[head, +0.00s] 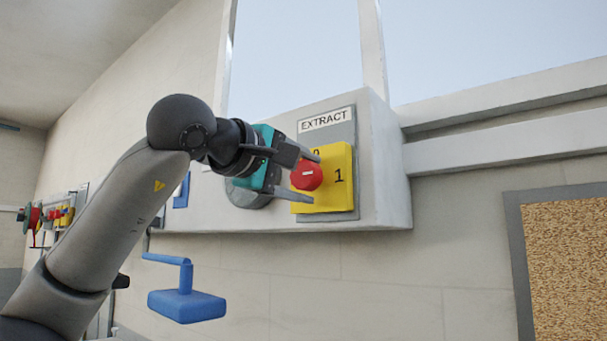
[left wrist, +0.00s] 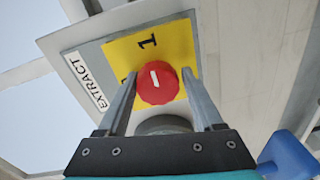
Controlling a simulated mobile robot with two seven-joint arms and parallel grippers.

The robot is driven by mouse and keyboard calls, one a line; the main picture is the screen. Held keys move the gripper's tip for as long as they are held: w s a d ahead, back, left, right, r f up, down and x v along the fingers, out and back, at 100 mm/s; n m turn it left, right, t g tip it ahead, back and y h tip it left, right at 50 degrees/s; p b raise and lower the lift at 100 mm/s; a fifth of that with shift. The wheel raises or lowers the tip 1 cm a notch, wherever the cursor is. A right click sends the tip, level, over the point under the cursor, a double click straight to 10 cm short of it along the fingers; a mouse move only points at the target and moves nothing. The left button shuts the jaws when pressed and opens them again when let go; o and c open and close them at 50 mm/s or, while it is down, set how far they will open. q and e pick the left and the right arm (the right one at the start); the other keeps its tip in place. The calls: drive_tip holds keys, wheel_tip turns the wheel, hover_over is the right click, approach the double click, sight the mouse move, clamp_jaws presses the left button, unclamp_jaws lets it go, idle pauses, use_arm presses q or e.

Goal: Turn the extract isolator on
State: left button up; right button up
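The extract isolator is a yellow plate (head: 337,190) with a round red knob (head: 306,174), on a grey backing under an EXTRACT label (head: 326,119). A 1 stands right of the knob; the 0 above it is partly hidden by a finger. The knob's white mark lies level, in line with the 1. The left wrist view also shows the knob (left wrist: 158,86) with its mark along the direction of the 1. My left gripper (head: 313,179) has its fingers on either side of the knob, with slight gaps showing, so it looks open. My right gripper is not in view.
The isolator sits on a pale wall box (head: 385,165) below a window. A blue handle-like part (head: 187,305) is below my left arm. Coloured fittings (head: 60,216) are on the wall at far left. A framed cork board (head: 567,270) is at right.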

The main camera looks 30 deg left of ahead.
use_arm(q)
drive_tip(key=o, duration=0.3)
drive_tip(key=shift+r, duration=0.1)
drive_tip(key=shift+s, duration=0.6)
drive_tip(key=s+b, duration=0.1)
drive_tip(key=s, duration=0.3)
drive_tip(key=s+b, duration=0.1)
drive_tip(key=s, duration=0.4)
drive_tip(key=s+a, duration=0.1)
drive_tip(key=s, duration=0.4)
drive_tip(key=shift+a+r+b, duration=0.1)
drive_tip(key=shift+r+b, duration=0.3)
